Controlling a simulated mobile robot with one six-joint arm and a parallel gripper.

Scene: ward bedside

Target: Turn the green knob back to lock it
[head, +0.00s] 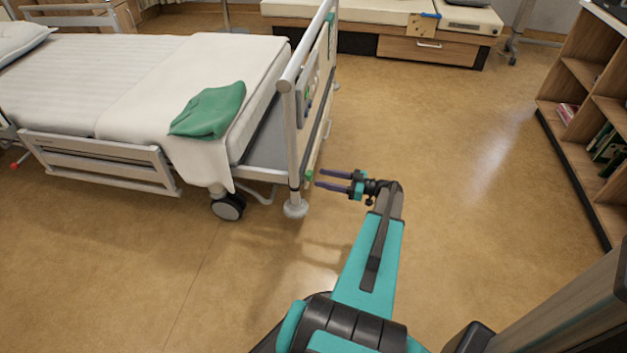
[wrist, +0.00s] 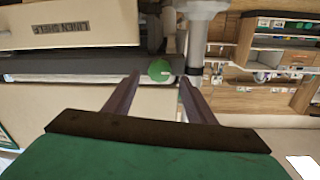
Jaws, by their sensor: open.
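The green knob (wrist: 159,70) is a small round disc with a pale mark, low on the end of the bed. In the wrist view it shows between the tips of my open gripper (wrist: 159,78), with space on both sides. In the head view the knob (head: 309,174) is a small green spot by the foot-end post. My gripper (head: 319,178) points left at it, its dark fingers apart, the tips just short of the post. I cannot tell which way the knob is turned.
The bed's footboard (head: 306,95) rises above the knob. A green cloth (head: 210,111) lies on the bed. In the wrist view a panel with upside-down lettering (wrist: 62,25) stands beside a pale post (wrist: 197,35). A bookshelf (head: 585,110) stands right; the floor between is clear.

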